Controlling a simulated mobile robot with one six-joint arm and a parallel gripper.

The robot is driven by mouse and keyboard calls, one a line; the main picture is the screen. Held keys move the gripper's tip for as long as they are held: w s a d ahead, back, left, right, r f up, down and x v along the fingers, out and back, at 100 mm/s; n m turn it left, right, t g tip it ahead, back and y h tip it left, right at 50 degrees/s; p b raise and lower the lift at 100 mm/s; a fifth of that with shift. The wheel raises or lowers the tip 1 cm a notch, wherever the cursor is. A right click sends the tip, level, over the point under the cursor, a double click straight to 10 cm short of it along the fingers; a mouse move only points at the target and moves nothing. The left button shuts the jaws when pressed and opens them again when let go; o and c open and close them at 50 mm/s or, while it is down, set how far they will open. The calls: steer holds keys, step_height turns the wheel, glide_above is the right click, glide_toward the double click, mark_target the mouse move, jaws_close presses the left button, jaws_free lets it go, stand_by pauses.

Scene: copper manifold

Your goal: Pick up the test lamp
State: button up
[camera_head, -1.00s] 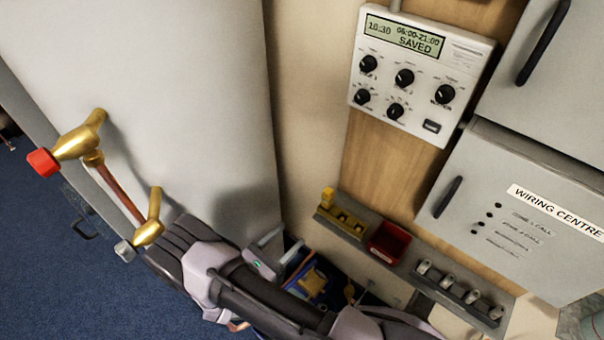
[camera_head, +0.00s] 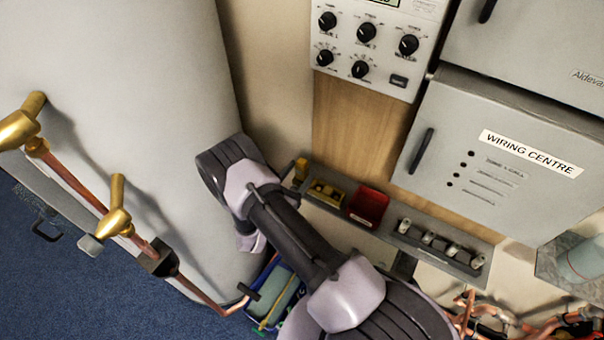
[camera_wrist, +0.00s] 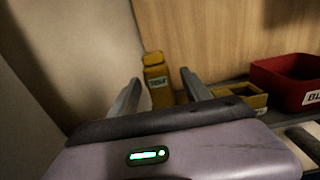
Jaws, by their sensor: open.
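In the head view the test lamp (camera_head: 301,168) shows just right of my arm. In the wrist view my gripper (camera_wrist: 157,87) is open, with one finger on each side of the lamp in the picture. The lamp looks a little beyond the fingertips, and nothing is held. I cannot tell the exact gap. In the head view my arm hides the fingers.
A yellow tray (camera_head: 327,193), a red bin (camera_head: 368,207) and several small fittings (camera_head: 428,238) sit along the shelf (camera_head: 398,240). The wiring centre cabinet (camera_head: 500,155) and a control panel (camera_head: 378,40) are above. A large grey cylinder (camera_head: 140,95) and copper pipes (camera_head: 80,190) stand to the left.

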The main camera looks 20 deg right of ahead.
mark_target(299, 167)
jaws_close()
steer(key=shift+r, duration=0.1)
steer(key=shift+r, duration=0.2)
step_height(299, 167, up, 4)
steer(key=shift+f+p, duration=0.15)
steer(key=shift+p, duration=0.9)
steer(key=s+d+p, duration=0.1)
steer(key=s+d, duration=0.1)
steer(key=s, duration=0.5)
steer(key=s+d+p, duration=0.2)
steer(key=s, duration=0.6)
steer(key=shift+s+d+r, duration=0.2)
steer(key=shift+d+r, duration=0.05)
steer(key=shift+r, duration=0.15)
